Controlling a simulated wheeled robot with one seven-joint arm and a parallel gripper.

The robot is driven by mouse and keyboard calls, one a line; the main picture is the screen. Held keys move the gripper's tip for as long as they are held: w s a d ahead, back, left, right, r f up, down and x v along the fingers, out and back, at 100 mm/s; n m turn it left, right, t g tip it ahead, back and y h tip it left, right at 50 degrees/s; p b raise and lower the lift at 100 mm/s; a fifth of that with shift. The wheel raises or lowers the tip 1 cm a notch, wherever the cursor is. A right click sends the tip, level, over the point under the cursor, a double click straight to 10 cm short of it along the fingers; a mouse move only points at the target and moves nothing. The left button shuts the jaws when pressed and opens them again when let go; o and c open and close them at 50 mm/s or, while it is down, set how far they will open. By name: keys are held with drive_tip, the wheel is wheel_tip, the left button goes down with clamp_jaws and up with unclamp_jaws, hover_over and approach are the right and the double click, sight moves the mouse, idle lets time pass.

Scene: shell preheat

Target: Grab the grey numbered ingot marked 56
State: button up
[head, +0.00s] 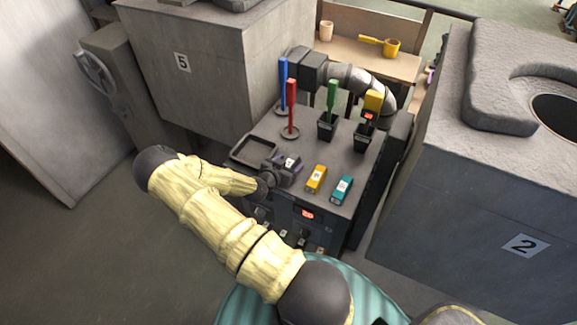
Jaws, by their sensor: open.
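A small white label shows at my gripper on the dark cabinet top, apparently on the grey ingot (291,161), in the head view. Its number is too small to read. My gripper (284,170) is open and sits low at the ingot, covering most of it. I cannot tell whether the fingers are around the ingot or only above it. A yellow ingot (316,178) and a teal ingot (342,190) lie to the right on the same top, each with a pale label.
A shallow dark tray (238,155) lies left of my gripper. Behind stand blue (283,82), red (291,100), green (332,94) and yellow (374,102) handles in holders. Large grey blocks marked 5 (205,80) and 2 (470,190) flank the cabinet (285,140).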

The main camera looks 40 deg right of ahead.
sight(288, 163)
drive_tip(key=c, duration=1.3)
drive_tip(key=shift+c, duration=0.2)
wheel_tip(288, 163, up, 10)
drive_tip(key=shift+r+b, duration=0.1)
drive_tip(key=shift+b, duration=0.65)
